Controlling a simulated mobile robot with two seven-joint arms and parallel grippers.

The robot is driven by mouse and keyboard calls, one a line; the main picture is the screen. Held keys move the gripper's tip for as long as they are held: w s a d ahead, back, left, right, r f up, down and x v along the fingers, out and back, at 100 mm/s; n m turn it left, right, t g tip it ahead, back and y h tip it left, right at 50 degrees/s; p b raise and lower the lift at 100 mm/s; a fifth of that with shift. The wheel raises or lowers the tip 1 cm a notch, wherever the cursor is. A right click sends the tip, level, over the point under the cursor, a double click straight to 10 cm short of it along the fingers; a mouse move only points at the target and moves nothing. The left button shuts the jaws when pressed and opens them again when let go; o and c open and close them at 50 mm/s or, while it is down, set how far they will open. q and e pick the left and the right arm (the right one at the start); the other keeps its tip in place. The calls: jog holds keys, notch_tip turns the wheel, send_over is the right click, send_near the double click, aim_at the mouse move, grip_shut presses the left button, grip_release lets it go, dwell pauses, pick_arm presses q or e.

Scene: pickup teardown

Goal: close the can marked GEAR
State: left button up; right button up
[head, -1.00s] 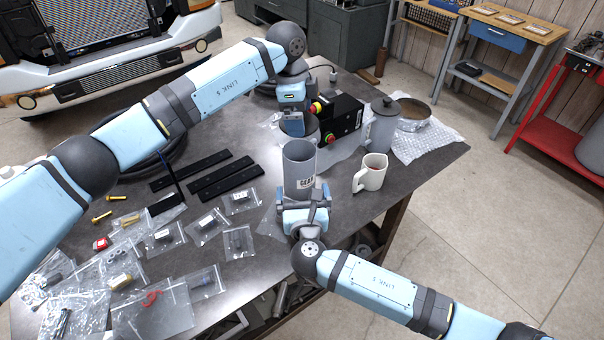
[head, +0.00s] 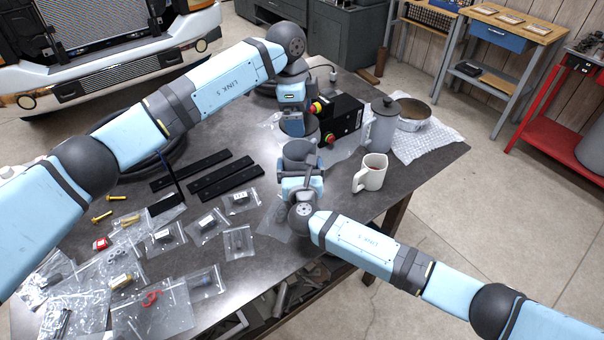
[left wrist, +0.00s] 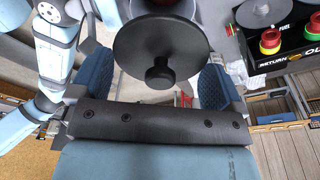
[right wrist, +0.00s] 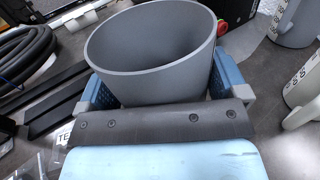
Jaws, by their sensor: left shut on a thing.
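The grey can (head: 299,150) stands open on the table; its GEAR label is hidden behind my right gripper now. In the right wrist view the can (right wrist: 155,60) is open-topped, between the spread blue fingers of my right gripper (head: 300,178). The fingers are wide apart at its sides; I cannot tell whether they touch it. My left gripper (head: 294,126) is just beyond the can. In the left wrist view it is shut on a dark round lid with a knob (left wrist: 160,75), held between its blue fingers.
A black button box (head: 343,118) stands behind the can. A lidded grey can (head: 382,127) and a round tin (head: 414,116) are to its right, and a white mug (head: 371,173) is nearer. Black bars (head: 218,178) and several bagged parts lie to the left.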

aim_at(299, 142)
jog(key=c, duration=0.8)
pick_arm(q)
jog(key=shift+f, duration=2.45)
jog(key=shift+f, duration=0.15)
jog(key=shift+f, duration=0.8)
jog(key=shift+f, duration=0.6)
jog(key=o, duration=0.5)
jog(key=r, duration=0.4)
jog(key=a+r, duration=0.1)
jog(key=r, duration=0.3)
jog(key=a+r, duration=0.1)
jog(key=r, duration=0.3)
jog(key=shift+w, duration=0.15)
